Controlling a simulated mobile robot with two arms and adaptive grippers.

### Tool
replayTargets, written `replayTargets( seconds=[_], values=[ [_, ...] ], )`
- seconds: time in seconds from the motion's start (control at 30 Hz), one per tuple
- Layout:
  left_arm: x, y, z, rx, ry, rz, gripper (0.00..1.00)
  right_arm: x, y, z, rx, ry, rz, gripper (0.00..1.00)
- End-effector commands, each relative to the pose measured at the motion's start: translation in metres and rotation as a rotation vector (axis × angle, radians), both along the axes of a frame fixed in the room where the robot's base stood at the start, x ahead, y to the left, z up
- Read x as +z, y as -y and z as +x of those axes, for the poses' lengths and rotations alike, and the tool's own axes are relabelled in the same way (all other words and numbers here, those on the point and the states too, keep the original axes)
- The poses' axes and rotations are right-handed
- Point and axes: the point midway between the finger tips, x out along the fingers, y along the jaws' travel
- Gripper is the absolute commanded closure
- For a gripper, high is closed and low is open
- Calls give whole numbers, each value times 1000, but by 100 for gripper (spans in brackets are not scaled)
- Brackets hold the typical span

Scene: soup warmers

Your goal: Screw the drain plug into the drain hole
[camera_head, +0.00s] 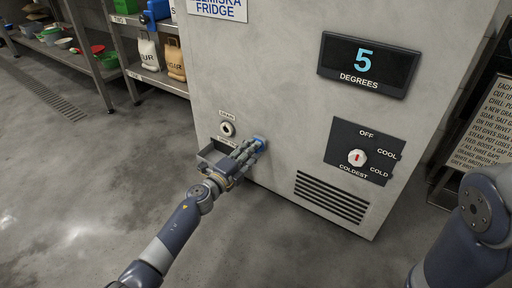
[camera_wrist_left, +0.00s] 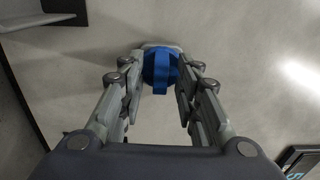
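The blue drain plug (camera_head: 260,143) is at the fridge's front face, to the right of the drain hole. In the left wrist view the plug (camera_wrist_left: 160,72) shows a raised grip bar and has a pale rim behind it. The drain hole (camera_head: 227,129) is a dark opening in a pale round fitting under a small label. My left gripper (camera_head: 250,149) is at the plug. Its fingers (camera_wrist_left: 161,82) stand apart on either side of the plug, with narrow gaps showing. My right gripper is out of view; only my right arm shows.
A grey tray (camera_head: 207,154) juts out below the drain hole, close to my left gripper. The fridge front (camera_head: 265,80) carries a display reading 5 degrees (camera_head: 367,65) and a temperature dial (camera_head: 357,157). A vent (camera_head: 330,197) is low down. Shelves (camera_head: 160,78) stand left.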

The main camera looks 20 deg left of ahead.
Motion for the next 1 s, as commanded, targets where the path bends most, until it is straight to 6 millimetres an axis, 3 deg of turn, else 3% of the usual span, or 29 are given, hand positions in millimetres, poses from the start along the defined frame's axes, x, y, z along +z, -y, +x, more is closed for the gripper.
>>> replayTargets(
  seconds=[0.2, 0.33, 1.0],
  values=[
    [0, 0, 0, 0, 0, -1, 71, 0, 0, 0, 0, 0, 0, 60],
    [0, 0, 0, 0, 0, -1, 100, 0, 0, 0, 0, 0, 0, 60],
    [1, -2, -5, 0, 0, -2, 100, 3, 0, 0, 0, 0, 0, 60]
  ],
)
